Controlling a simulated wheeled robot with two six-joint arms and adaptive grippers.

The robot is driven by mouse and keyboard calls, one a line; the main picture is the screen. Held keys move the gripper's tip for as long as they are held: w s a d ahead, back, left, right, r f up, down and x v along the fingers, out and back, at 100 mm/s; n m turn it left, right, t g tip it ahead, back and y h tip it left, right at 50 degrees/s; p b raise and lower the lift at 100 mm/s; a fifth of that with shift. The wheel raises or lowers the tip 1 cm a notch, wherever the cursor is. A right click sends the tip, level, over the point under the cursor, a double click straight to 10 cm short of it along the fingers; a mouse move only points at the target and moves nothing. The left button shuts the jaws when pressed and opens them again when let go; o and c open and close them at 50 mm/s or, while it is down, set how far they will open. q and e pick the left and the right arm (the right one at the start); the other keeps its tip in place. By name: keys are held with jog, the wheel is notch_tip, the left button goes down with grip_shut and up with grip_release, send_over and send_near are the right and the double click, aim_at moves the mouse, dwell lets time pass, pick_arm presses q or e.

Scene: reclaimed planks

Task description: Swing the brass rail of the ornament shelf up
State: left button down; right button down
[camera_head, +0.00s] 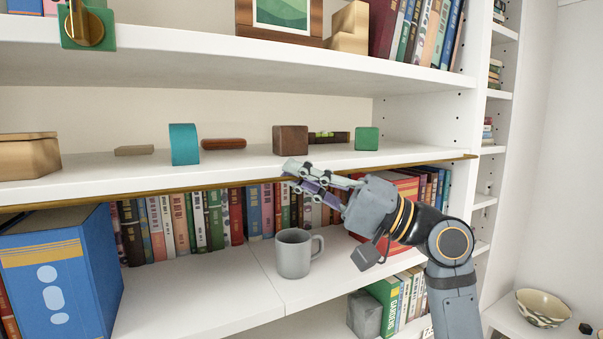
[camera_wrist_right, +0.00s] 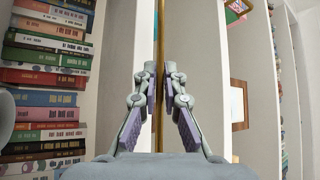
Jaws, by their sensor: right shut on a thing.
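The brass rail (camera_head: 130,192) runs along the front edge of the ornament shelf (camera_head: 100,171), low, about level with the shelf board. My right gripper (camera_head: 287,171) reaches in from the right and is shut on the rail near its middle. In the right wrist view the rail (camera_wrist_right: 160,25) runs upright between the fingertips of my right gripper (camera_wrist_right: 160,70). On the shelf stand a dark wooden block (camera_head: 290,139), a green cube (camera_head: 367,138), a spirit level (camera_head: 328,137), a teal piece (camera_head: 184,144) and a brown rounded bar (camera_head: 223,144). My left gripper is not in view.
A grey mug (camera_head: 293,254) stands on the lower shelf below my right gripper, before a row of books (camera_head: 190,220). A large blue book (camera_head: 62,270) is at lower left. The upper shelf (camera_head: 250,55) overhangs the ornament shelf. A wooden box (camera_head: 28,156) sits at far left.

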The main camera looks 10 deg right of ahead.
jog(key=shift+r+p, duration=0.35)
jog(key=shift+p, duration=0.2)
jog(key=m+h+p, duration=0.1)
jog(key=p, duration=0.2)
jog(key=r+m+h+p, duration=0.1)
jog(key=m+p, duration=0.1)
jog(key=p, duration=0.1)
jog(key=m+h+p, duration=0.1)
jog(key=p, duration=0.2)
jog(key=shift+w+r, duration=0.2)
jog(key=shift+r, duration=0.2)
jog(key=shift+w+a+f+m+g+h+p, duration=0.15)
jog(key=shift+m+g+h+p, duration=0.15)
jog(key=shift+m+h+p, duration=0.45)
jog(key=c, duration=1.7)
grip_release()
jog(key=shift+c, duration=0.2)
